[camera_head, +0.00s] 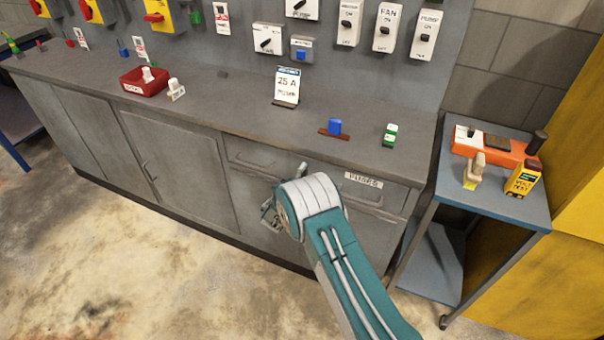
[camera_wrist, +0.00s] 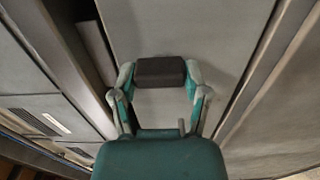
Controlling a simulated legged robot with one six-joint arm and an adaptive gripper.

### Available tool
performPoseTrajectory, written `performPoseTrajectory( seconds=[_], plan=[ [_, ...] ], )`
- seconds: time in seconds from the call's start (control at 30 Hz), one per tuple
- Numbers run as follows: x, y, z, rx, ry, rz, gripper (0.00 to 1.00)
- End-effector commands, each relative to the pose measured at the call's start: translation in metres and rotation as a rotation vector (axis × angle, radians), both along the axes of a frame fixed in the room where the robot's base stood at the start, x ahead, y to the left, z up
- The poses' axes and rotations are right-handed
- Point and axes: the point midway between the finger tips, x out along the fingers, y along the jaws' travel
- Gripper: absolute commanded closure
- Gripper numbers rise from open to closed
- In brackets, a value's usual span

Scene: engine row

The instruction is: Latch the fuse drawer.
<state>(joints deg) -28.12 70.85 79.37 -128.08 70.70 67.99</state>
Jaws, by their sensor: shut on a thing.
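The fuse drawer (camera_head: 376,190), a grey front labelled FUSES with a bar handle, is at the right end of the bench in the head view. I cannot tell whether it sits flush. My arm covers its left part. My gripper (camera_head: 268,213) is in front of the cabinet, left of and below the label, mostly hidden by my wrist. In the wrist view my gripper (camera_wrist: 160,77) is shut on a dark block (camera_wrist: 160,70) between its fingers, in front of a plain grey panel. I cannot tell what the block belongs to. No latch is clear.
The bench top (camera_head: 230,105) holds a red bin (camera_head: 143,84), a 25 A sign (camera_head: 287,87), a blue block (camera_head: 334,127) and a green-and-white piece (camera_head: 390,134). A cart (camera_head: 500,208) with a volt tester (camera_head: 523,180) stands close on the right. The floor at left is clear.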

Motion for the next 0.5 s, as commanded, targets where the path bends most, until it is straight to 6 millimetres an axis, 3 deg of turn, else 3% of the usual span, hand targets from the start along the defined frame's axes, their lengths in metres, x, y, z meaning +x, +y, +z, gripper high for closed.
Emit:
performPoseTrajectory(
  seconds=[0.2,0.23,0.3,0.5],
  plan=[
    [-0.0013,-0.0030,-0.0054,0.001,0.011,-0.004,0.88],
    [-0.0013,-0.0031,-0.0055,0.001,0.011,-0.004,0.36],
    [-0.0014,-0.0030,-0.0055,0.001,0.012,-0.004,0.06],
    [-0.0013,-0.0018,-0.0029,0.000,0.006,-0.003,0.06]
  ],
)
